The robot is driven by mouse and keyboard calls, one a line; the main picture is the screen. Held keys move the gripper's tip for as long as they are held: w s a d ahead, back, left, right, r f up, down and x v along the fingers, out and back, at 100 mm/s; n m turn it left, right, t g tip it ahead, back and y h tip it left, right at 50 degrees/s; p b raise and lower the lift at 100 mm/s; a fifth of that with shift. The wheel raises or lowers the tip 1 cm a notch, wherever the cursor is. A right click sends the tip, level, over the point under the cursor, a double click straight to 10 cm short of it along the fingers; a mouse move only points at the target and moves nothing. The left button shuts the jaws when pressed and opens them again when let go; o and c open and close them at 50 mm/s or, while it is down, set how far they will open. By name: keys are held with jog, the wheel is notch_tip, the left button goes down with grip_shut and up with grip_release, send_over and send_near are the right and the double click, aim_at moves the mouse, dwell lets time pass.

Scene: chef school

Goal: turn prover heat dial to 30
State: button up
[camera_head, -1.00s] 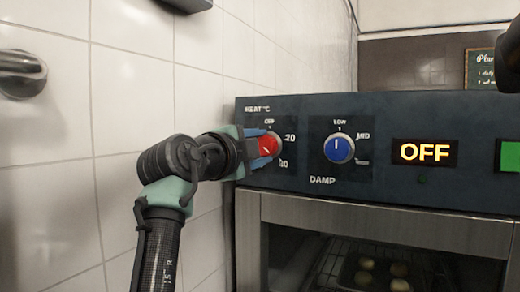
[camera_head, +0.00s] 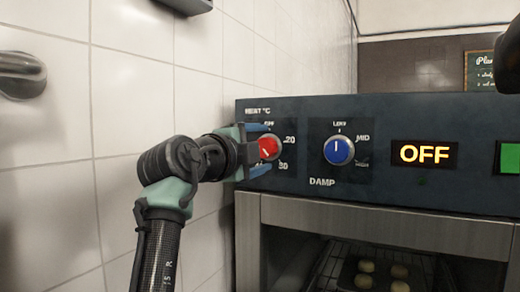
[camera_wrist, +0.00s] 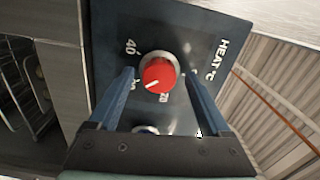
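The red heat dial (camera_head: 268,147) is at the left end of the prover's dark control panel, under the HEAT °C label. In the wrist view the dial (camera_wrist: 158,74) has a white line slanting to lower left, roughly towards a partly hidden label that looks like 30. The 40 mark is above that label. My gripper (camera_head: 263,149) is at the dial, one blue finger above it and one below in the head view. In the wrist view my gripper (camera_wrist: 159,80) is open, with a gap between each finger and the dial.
The blue damp dial (camera_head: 339,150) is just to the right, with its line up. The display (camera_head: 424,153) reads OFF. A green button (camera_head: 510,158) is at the right edge. A tiled wall (camera_head: 130,100) is close on the left. Trays with dough balls show behind the door (camera_head: 380,215).

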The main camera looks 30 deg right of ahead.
jog(key=shift+s+a+f, duration=0.1)
jog(key=shift+a, duration=0.15)
jog(key=b+v, duration=0.4)
jog(key=v, duration=0.8)
jog(key=shift+s+a+b, duration=0.2)
jog(key=shift+b, duration=0.15)
